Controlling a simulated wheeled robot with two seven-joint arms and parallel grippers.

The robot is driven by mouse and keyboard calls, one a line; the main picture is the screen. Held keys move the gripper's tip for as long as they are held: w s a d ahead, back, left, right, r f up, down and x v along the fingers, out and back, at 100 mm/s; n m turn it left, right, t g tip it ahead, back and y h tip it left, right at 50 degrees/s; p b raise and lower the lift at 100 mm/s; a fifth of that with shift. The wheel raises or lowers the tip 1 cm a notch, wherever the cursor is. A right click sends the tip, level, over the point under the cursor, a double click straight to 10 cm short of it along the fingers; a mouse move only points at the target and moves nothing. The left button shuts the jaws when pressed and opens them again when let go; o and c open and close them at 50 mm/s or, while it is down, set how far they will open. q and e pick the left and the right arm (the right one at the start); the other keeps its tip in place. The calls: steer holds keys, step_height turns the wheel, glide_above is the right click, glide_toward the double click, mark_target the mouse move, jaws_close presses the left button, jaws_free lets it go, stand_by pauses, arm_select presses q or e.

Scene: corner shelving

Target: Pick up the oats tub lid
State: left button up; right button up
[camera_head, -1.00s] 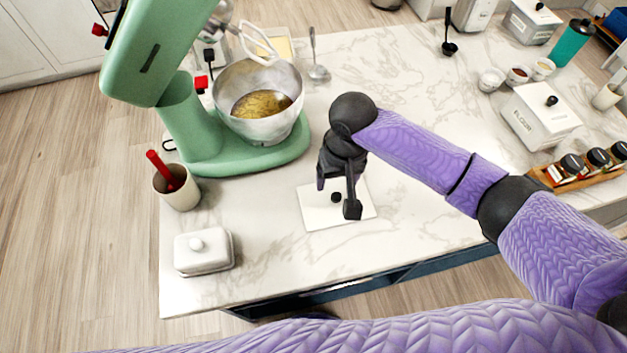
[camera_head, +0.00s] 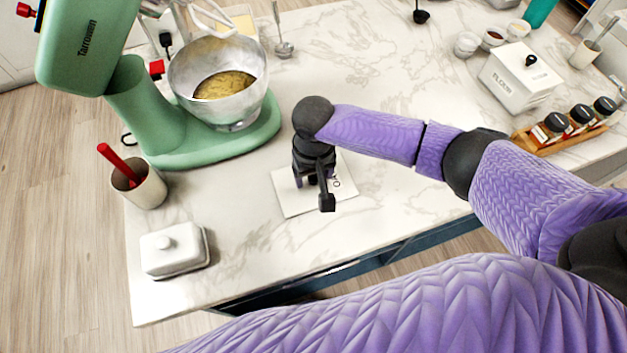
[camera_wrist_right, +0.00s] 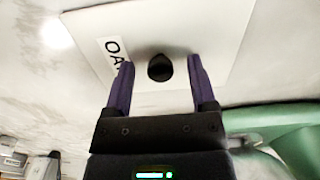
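The oats tub lid (camera_head: 291,201) is a white square with a black knob, seen on the counter below my right gripper in the head view. In the right wrist view the lid (camera_wrist_right: 215,35) fills the upper middle, with a label of dark letters reading "OA" at its left. The black knob (camera_wrist_right: 160,67) sits between my right gripper's fingers (camera_wrist_right: 160,66), with a gap on each side. My right gripper (camera_head: 313,188) is open and points down, hiding the knob in the head view. My left gripper is not in view.
A green stand mixer (camera_head: 150,110) with a metal bowl stands left of the lid. A red-handled utensil cup (camera_head: 148,188) and a white butter dish (camera_head: 172,252) are at the left edge. A flour box (camera_head: 515,80) and spice rack (camera_head: 548,142) stand right. Marble between is clear.

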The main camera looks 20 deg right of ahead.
jaws_close()
